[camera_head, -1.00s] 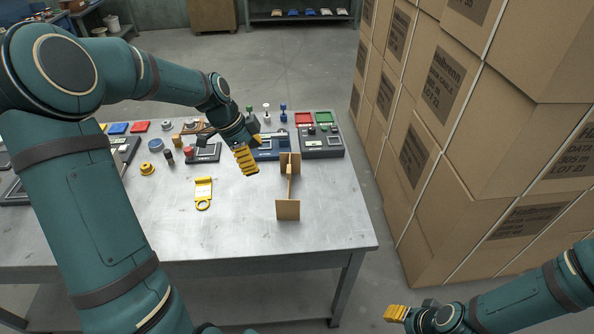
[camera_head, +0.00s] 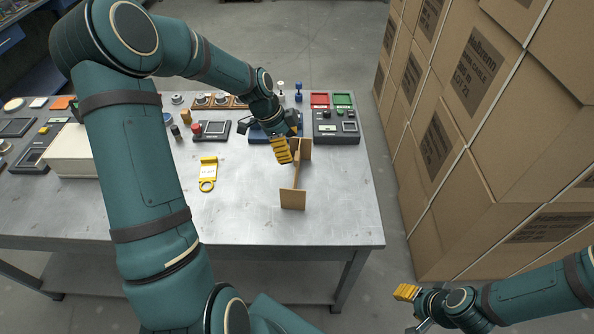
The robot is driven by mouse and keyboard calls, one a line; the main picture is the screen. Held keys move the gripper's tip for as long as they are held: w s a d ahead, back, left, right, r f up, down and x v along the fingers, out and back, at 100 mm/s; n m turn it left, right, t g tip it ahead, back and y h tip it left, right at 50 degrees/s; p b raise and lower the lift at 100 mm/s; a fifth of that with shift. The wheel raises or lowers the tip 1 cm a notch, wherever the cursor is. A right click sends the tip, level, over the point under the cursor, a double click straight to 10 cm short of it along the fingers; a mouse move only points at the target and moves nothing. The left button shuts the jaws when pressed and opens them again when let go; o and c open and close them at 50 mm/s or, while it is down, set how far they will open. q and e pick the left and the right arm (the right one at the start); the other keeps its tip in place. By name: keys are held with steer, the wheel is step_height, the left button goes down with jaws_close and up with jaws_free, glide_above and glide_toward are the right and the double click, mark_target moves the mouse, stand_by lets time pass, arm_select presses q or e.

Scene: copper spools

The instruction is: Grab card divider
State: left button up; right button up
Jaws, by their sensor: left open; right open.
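The card divider (camera_head: 293,199) is a brown H-shaped piece of card standing upright near the right end of the metal table. My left gripper (camera_head: 282,151) has yellow fingertips and is open beside the divider's far panel, overlapping its left edge in this view. I cannot tell whether it touches the card. My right gripper (camera_head: 405,292) is open and empty, low at the right front, off the table and well away from the divider.
The metal table (camera_head: 250,222) is clear around the divider's near end. A yellow tag (camera_head: 208,172) lies to the left. Dark devices with red and green trays (camera_head: 320,99) stand behind. Stacked cardboard boxes (camera_head: 470,130) rise on the right.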

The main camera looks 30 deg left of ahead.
mark_target(296, 155)
arm_select(q)
steer(key=x, duration=0.5)
steer(key=shift+w, duration=0.25)
jaws_close()
